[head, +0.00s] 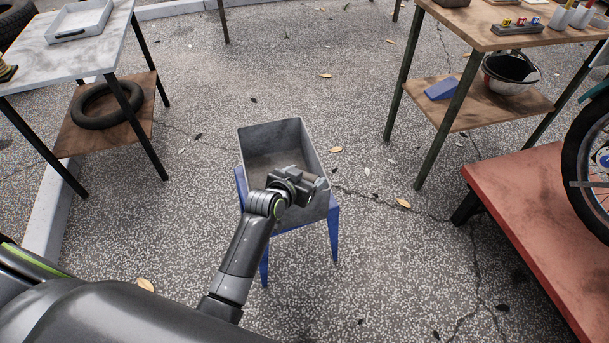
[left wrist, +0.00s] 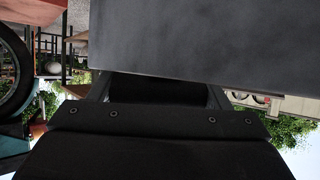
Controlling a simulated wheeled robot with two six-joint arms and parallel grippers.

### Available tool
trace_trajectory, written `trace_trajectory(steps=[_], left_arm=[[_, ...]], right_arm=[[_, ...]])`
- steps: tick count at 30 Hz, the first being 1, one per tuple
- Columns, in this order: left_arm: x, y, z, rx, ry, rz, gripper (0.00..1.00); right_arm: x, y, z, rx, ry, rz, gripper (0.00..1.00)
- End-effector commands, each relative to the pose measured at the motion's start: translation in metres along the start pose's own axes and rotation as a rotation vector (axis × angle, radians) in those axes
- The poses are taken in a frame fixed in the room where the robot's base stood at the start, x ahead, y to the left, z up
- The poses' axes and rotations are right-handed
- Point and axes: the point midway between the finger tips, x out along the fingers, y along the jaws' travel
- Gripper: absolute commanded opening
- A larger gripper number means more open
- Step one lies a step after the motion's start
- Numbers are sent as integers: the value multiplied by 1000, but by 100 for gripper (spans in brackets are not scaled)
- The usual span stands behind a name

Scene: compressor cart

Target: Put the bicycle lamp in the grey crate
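The grey crate (head: 263,137) is an open bin on a blue-legged stand (head: 334,232) in the middle of the head view. Its visible floor at the back is bare. My left gripper (head: 313,190) is at the crate's near right part, over its near wall, seen from above and behind. In the left wrist view, a grey surface (left wrist: 205,40) fills the upper part, and a dark block sits between the finger sides. I cannot tell whether that block is a held thing or part of my gripper. I cannot make out the bicycle lamp. My right gripper is not in view.
A white table (head: 95,48) with a grey tray (head: 78,20) stands at left, a tyre (head: 107,106) on its shelf. A wooden table (head: 480,35) with a blue wedge (head: 441,88) below stands at right, beside a red platform (head: 530,210) with a wheel.

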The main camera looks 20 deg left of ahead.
Motion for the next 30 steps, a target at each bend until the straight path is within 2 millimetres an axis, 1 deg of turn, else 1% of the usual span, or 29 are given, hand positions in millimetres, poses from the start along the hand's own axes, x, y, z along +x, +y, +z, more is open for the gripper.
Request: trace_trajectory(steps=[1, 2, 9, 11, 14, 17, 19, 24, 27, 30], left_arm=[[0, 0, 0, 0, 0, 0, 77], [0, 0, 0, 0, 0, 0, 80], [0, 0, -1, -1, 0, 0, 80], [-2, 0, -4, -1, 0, 1, 80], [-7, 0, -14, -1, 3, 0, 80], [-23, 0, -12, -3, -2, 0, 80], [-38, 0, -12, -2, -1, -1, 80], [-74, 0, -13, -2, -1, 0, 80], [-93, 0, -12, -1, -1, -1, 80], [-108, 0, -12, -1, -1, 0, 80]], right_arm=[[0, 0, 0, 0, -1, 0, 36], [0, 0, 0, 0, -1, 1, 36], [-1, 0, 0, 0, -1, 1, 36], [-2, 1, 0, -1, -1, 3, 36], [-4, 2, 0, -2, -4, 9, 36], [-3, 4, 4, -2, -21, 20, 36], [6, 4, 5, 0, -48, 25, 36], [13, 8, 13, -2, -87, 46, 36], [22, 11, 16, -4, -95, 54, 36], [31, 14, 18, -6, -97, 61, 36]])
